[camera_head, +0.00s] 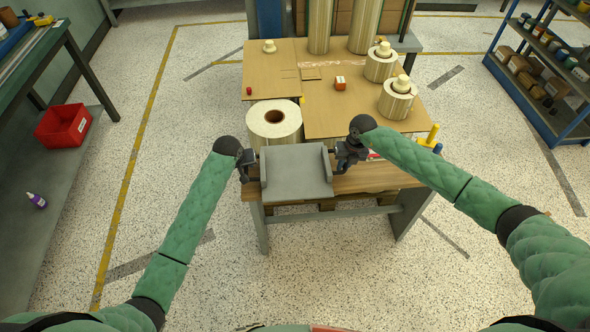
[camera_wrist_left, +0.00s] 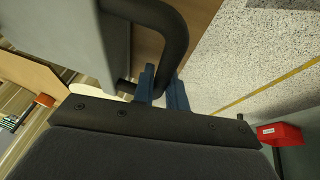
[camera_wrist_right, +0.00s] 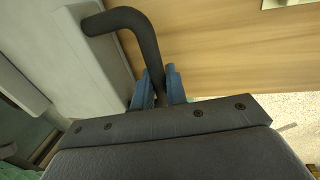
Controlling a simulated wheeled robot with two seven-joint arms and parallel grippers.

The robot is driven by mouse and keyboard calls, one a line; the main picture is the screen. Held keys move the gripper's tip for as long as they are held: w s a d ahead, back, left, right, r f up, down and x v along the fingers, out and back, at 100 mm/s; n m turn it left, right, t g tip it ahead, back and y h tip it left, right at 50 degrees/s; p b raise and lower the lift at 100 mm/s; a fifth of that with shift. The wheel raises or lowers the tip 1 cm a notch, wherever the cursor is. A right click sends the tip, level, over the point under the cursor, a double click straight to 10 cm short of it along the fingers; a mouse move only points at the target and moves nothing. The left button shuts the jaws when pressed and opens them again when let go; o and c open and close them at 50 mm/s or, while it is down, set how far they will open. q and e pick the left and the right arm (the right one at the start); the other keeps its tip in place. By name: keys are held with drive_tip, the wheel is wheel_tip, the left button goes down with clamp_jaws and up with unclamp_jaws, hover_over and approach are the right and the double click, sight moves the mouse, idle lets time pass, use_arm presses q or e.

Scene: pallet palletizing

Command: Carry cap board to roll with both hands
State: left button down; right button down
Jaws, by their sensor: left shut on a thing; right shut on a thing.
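The cap board (camera_head: 296,172) is a grey tray-like board with raised side walls and a dark bar handle on each side. It is held level over the near edge of the wooden table. My left gripper (camera_head: 246,166) is shut on its left handle, and the blue fingers clasp the dark bar in the left wrist view (camera_wrist_left: 164,92). My right gripper (camera_head: 345,156) is shut on its right handle, also seen in the right wrist view (camera_wrist_right: 160,90). The roll (camera_head: 274,122), a large pale cylinder with a dark core hole, stands just behind the board.
The wooden table (camera_head: 385,178) lies under and right of the board. Behind are brown boards (camera_head: 270,82) with smaller rolls (camera_head: 397,98) and a red-orange box (camera_head: 340,83). A red bin (camera_head: 64,125) sits at left, a blue shelf (camera_head: 540,75) at right.

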use_arm(q)
drive_tip(key=shift+r, duration=0.15)
use_arm(e)
drive_tip(key=shift+r, duration=0.15)
